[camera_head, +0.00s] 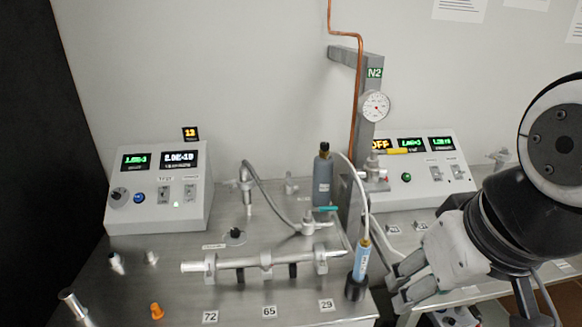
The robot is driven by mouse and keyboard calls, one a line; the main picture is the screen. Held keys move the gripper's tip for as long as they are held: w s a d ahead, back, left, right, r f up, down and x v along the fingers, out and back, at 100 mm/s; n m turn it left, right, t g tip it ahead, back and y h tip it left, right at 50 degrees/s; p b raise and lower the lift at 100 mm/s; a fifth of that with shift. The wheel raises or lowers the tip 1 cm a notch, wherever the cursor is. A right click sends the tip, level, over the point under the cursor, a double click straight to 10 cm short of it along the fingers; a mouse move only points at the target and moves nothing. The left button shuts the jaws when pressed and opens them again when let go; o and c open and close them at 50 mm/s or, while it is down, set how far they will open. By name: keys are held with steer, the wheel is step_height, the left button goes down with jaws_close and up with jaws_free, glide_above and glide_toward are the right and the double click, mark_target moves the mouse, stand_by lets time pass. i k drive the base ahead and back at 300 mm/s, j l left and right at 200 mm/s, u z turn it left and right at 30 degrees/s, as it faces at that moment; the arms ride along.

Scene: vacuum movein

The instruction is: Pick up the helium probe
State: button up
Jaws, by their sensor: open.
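The helium probe (362,256) is a slim light-blue and white wand with a brass-coloured tip. It stands nearly upright, slightly tilted, in a small black holder (355,290) at the front right edge of the steel bench. A white hose runs from its top up to a grey bottle (323,178). My gripper (396,285) is open and empty, just to the right of the probe and its holder, with its fingers pointing left. The fingers appear apart from the probe, though the depth between them is hard to judge.
A metal tube assembly (240,264) lies left of the probe on the bench (140,285). A grey post (365,130) with a gauge and another control box (415,165) stand behind.

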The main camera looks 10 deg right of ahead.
mark_target(363, 250)
steer(key=j, duration=0.75)
steer(key=k+j+z, duration=0.1)
steer(key=j, duration=0.7)
steer(key=k+j, duration=0.15)
steer(key=j, duration=0.6)
steer(key=i+z, duration=0.05)
